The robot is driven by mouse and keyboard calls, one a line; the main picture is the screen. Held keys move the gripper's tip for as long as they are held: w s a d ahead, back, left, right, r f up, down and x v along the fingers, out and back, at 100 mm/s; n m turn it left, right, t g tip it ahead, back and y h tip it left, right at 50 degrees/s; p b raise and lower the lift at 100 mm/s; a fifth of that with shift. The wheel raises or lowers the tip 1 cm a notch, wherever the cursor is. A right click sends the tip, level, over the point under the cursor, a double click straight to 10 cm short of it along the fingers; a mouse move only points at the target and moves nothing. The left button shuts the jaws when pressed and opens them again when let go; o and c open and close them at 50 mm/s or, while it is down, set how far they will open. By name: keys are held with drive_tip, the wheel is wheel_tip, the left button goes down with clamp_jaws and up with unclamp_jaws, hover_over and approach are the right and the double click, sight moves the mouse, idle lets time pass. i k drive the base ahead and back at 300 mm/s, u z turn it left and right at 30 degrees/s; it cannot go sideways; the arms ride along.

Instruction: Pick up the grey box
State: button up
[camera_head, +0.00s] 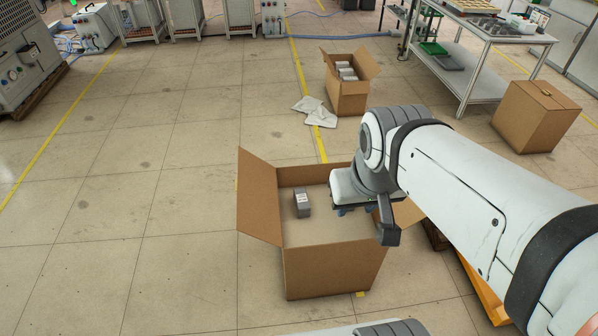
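The grey box (302,204) is small and has a pale label. It is inside the open cardboard carton (335,272), left of the middle. My gripper (388,236) is over the right part of the carton, right of the grey box and apart from it. One dark grey finger shows pointing down. The wrist and arm hide the rest of the gripper and the carton's right back corner, so its opening cannot be made out. Nothing is seen held.
Another open carton (347,96) with several grey boxes stands farther back, beside white cloths (315,110) on the floor. A closed carton (536,116) and a metal table (487,40) are at the right. The carton's raised left flap (259,193) stands near the grey box. Floor at left is clear.

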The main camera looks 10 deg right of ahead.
sight(303, 207)
drive_tip(key=u, duration=0.05)
drive_tip(key=i, duration=1)
drive_tip(key=z, duration=0.05)
